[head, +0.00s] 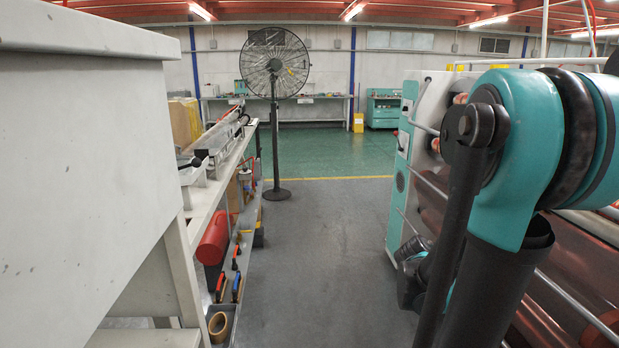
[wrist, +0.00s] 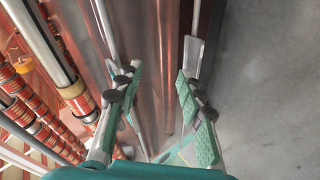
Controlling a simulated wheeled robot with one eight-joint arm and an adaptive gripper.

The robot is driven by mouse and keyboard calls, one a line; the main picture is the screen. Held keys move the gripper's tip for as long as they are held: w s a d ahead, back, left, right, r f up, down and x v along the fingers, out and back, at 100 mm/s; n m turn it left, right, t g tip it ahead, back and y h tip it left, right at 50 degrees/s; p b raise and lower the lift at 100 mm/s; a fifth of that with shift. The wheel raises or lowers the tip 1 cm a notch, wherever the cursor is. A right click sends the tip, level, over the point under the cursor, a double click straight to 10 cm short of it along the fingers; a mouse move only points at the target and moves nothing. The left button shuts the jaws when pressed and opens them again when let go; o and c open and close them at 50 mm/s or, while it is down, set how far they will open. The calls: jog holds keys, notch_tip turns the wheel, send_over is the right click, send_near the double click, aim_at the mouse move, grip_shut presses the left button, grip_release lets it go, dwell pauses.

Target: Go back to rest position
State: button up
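In the wrist view my gripper (wrist: 160,76) has its two green-padded fingers well apart, with nothing between them. Beyond the fingers are long reddish-brown, shiny surfaces of the machine. Rows of red-orange rolls on shafts (wrist: 62,92) lie to the left of the fingers, apart from them. In the head view my teal and black arm (head: 530,150) is folded at the right, in front of the rewinding machine (head: 432,100). It hides much of that machine. I cannot make out my gripper's fingers in the head view.
A grey aisle floor (head: 320,230) runs clear ahead to a standing fan (head: 275,120). A workbench (head: 225,160) with tools lines the left, with a tape roll (head: 218,326) on its low shelf. A large pale cabinet (head: 80,140) stands close at left. Grey floor also shows right of the fingers.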

jog(key=s+a+f+y, duration=0.2)
jog(key=a+y, duration=0.1)
jog(key=a, duration=0.5)
jog(key=s+a+f+y, duration=0.2)
jog(key=a+f+y, duration=0.1)
jog(key=a, duration=0.5)
jog(key=s+a+f+n+t+y, duration=0.1)
jog(key=s+a+f+y, duration=0.1)
jog(key=a, duration=0.6)
jog(key=f+y, duration=0.1)
jog(key=y, duration=0.1)
jog(key=shift+y, duration=0.3)
jog(key=shift+d, duration=0.1)
jog(key=shift+c, duration=0.5)
